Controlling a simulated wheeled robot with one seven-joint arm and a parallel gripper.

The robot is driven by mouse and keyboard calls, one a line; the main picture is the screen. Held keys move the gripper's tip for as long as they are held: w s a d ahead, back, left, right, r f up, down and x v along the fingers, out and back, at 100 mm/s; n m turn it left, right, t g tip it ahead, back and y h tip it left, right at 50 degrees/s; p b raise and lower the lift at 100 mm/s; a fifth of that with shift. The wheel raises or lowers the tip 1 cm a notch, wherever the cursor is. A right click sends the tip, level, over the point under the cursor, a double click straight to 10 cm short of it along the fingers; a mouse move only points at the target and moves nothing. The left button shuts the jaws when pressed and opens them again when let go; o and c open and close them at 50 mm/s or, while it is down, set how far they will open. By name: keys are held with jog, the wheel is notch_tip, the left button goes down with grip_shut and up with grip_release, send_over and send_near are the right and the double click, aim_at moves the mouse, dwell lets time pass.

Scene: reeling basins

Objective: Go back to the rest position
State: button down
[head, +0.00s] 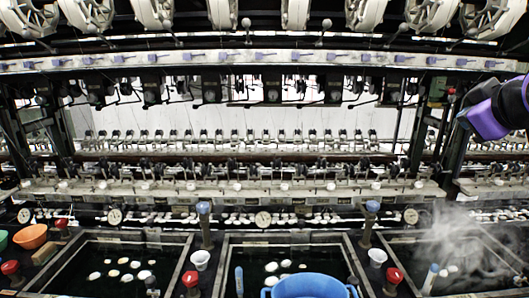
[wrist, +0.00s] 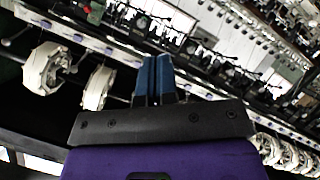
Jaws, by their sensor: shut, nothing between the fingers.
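My gripper (wrist: 156,62) shows in the wrist view with its two blue fingers pressed together and nothing between them. The wrist is tilted, so the machine's white reels (wrist: 45,68) and rail appear slanted behind the fingers. In the head view only my purple and black arm shows at the right edge, raised above the basins; the fingers are not visible there.
Dark water basins (head: 115,235) with white cocoons line the front. A blue tub (head: 310,287) stands at the bottom middle, an orange bowl (head: 30,236) at the left. Steam (head: 445,240) rises over the right basin. The reeling machine (head: 265,180) spans the back.

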jog(key=s+a+f+m+g+y, duration=0.1)
jog(key=s+a+f+m+g, duration=0.2)
jog(key=s, duration=0.4)
jog(key=s+a+f+m+g+y, duration=0.1)
jog(key=s+a+f+m+g, duration=0.2)
jog(key=s+f, duration=0.3)
jog(key=shift+s+a+g, duration=0.2)
jog(key=shift+s+g, duration=0.6)
jog(key=shift+s, duration=0.3)
jog(key=shift+f, duration=0.1)
